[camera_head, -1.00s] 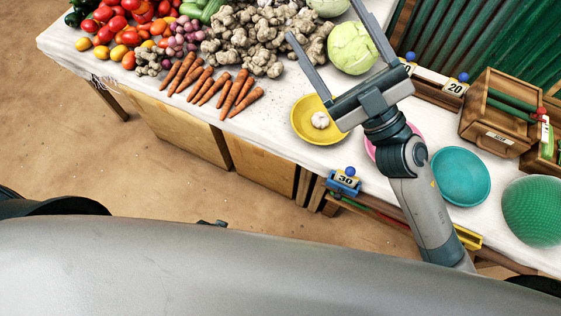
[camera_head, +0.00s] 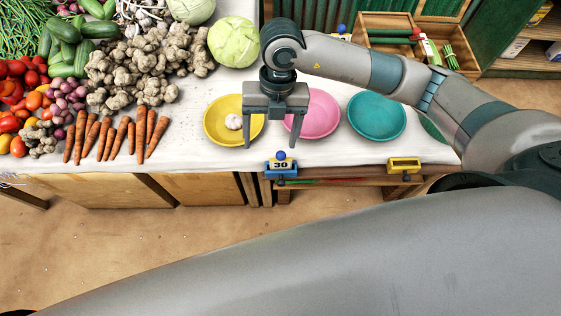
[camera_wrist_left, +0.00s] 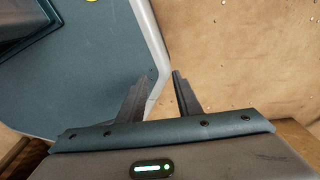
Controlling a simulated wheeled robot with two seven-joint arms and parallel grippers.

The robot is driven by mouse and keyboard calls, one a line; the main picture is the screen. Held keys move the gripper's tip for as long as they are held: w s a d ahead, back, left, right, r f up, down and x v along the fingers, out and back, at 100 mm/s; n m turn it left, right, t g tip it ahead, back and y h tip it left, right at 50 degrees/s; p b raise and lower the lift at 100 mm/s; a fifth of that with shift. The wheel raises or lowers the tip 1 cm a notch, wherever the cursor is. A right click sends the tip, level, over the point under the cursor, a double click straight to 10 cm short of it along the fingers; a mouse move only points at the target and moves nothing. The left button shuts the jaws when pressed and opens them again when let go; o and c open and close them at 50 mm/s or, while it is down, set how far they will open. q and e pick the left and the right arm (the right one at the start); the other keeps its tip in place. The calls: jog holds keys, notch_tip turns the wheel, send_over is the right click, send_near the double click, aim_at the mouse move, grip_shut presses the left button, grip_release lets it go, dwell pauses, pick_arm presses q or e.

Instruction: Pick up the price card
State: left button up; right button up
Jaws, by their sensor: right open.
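A price card reading 30 (camera_head: 281,165) sits in a blue holder with a blue ball on top, at the front edge of the white-covered table (camera_head: 200,150). My right gripper (camera_head: 271,143) is open and empty, its fingers pointing down just behind the card in the picture, between the yellow and pink bowls. The fingers look apart from the card. My left gripper shows in the left wrist view (camera_wrist_left: 158,76), open with nothing between its fingers, over the brown floor (camera_wrist_left: 240,60).
A yellow bowl (camera_head: 215,120) with a garlic bulb (camera_head: 234,122), a pink bowl (camera_head: 322,115) and a teal bowl (camera_head: 377,115) stand behind the edge. A yellow holder (camera_head: 404,166) is on the front edge further right. Carrots (camera_head: 112,138) and other vegetables fill the left.

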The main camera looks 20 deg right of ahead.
pick_arm(q)
jog(key=shift+s+a+f, duration=0.1)
jog(key=shift+s+f, duration=0.1)
jog(key=shift+s, duration=0.4)
pick_arm(e)
jog(key=d, duration=0.1)
jog(key=w+d+h, duration=0.1)
jog(key=d, duration=0.1)
jog(key=shift+w+d+m, duration=0.1)
jog(key=shift+w+m, duration=0.2)
jog(key=p, duration=0.4)
send_over(281, 160)
notch_tip(281, 160, down, 11)
jog(key=shift+s+r, duration=0.15)
jog(key=shift+r, duration=0.05)
pick_arm(q)
jog(key=shift+r, duration=2.05)
pick_arm(e)
jog(key=shift+f, duration=0.75)
jog(key=shift+w+f+p, duration=0.2)
jog(key=shift+f+p, duration=0.55)
jog(key=shift+f, duration=0.05)
notch_tip(281, 160, down, 3)
jog(key=shift+r+p, duration=0.1)
jog(key=shift+p, duration=0.5)
pick_arm(q)
notch_tip(281, 160, up, 3)
jog(key=shift+f, duration=0.15)
pick_arm(e)
jog(key=shift+f, duration=0.45)
